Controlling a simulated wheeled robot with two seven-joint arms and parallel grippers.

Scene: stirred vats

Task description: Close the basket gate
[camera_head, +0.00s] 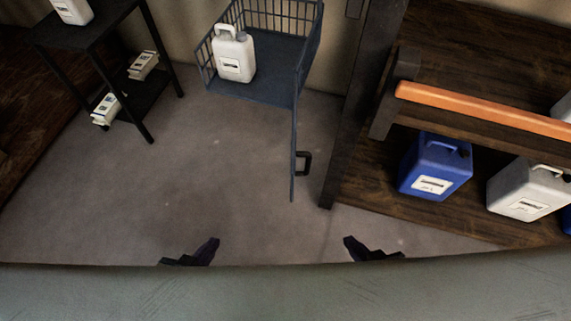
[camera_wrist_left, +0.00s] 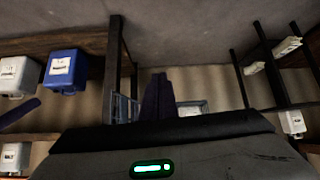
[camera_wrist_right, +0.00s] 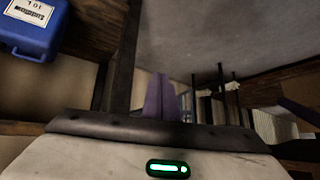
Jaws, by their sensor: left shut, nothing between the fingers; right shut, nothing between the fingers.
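The blue-grey wire basket (camera_head: 268,84) stands at the top middle of the head view with a white jug (camera_head: 233,55) inside. Its gate (camera_head: 294,150) stands open and is seen nearly edge-on, sticking out towards me from the basket's right side. A dark handle (camera_head: 304,163) is on the gate's right face near its free end. My left gripper (camera_head: 212,246) is shut and empty, low and left of the gate. My right gripper (camera_head: 350,244) is shut and empty, low and right of the gate. Both are apart from it. Shut fingers also show in the left wrist view (camera_wrist_left: 157,96) and right wrist view (camera_wrist_right: 160,98).
A wooden shelf with a dark post (camera_head: 352,110) and an orange rail (camera_head: 480,108) stands close right of the gate. It holds a blue jug (camera_head: 435,167) and a white jug (camera_head: 528,190). A black rack (camera_head: 148,100) stands at the left. The floor (camera_head: 190,180) between is clear.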

